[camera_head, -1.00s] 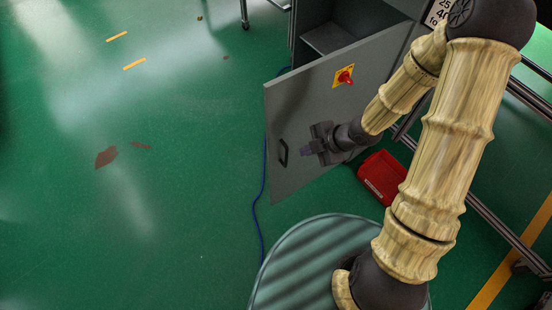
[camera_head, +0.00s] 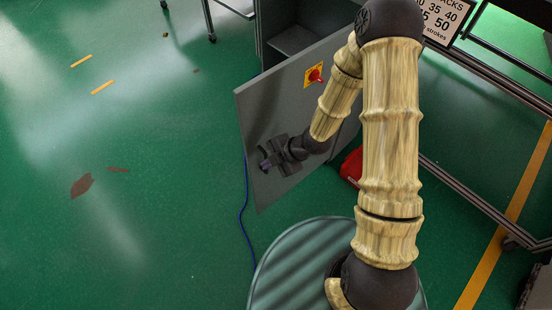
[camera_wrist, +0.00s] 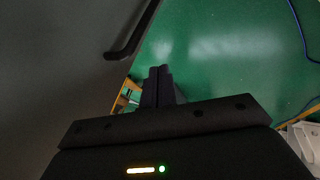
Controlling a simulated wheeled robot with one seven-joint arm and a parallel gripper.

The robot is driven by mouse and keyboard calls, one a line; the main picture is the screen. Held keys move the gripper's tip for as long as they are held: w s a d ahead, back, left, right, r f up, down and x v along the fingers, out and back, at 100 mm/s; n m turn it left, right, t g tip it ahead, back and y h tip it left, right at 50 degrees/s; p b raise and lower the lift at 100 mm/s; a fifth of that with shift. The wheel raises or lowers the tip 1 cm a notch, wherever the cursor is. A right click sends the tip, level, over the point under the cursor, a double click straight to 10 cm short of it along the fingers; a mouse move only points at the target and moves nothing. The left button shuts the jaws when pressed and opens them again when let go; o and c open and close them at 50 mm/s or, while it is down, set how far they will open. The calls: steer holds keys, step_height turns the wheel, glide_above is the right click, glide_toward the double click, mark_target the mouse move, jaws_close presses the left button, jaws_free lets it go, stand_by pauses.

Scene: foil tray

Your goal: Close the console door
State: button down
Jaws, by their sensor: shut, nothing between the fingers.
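The grey console door (camera_head: 290,95) stands open from the dark grey console cabinet (camera_head: 292,40) in the head view. It carries a red knob on a yellow plate (camera_head: 315,75). My gripper (camera_head: 265,165) is in front of the door's lower free-edge side and covers the handle there. In the wrist view my gripper (camera_wrist: 158,75) is shut and empty, just right of the dark handle (camera_wrist: 133,38). The door surface (camera_wrist: 55,60) fills the left of that view. I cannot tell whether the fingers touch the door.
A red bin (camera_head: 351,168) sits on the floor behind the door, partly hidden by my arm. A blue cable (camera_head: 243,210) lies on the green floor near the door's free edge. A metal frame with a sign (camera_head: 445,20) stands at right. The floor at left is mostly clear.

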mark_target(255, 157)
steer(key=shift+w+a+f+p, duration=0.2)
steer(key=shift+w+a+f, duration=0.25)
steer(key=shift+a, duration=0.3)
steer(key=shift+w+a+f+p, duration=0.2)
steer(key=shift+w+a+f, duration=0.1)
steer(key=shift+w+a, duration=0.35)
steer(key=shift+w+a+f+p, duration=0.2)
steer(key=shift+w+a+f, duration=0.2)
steer(key=shift+a, duration=0.45)
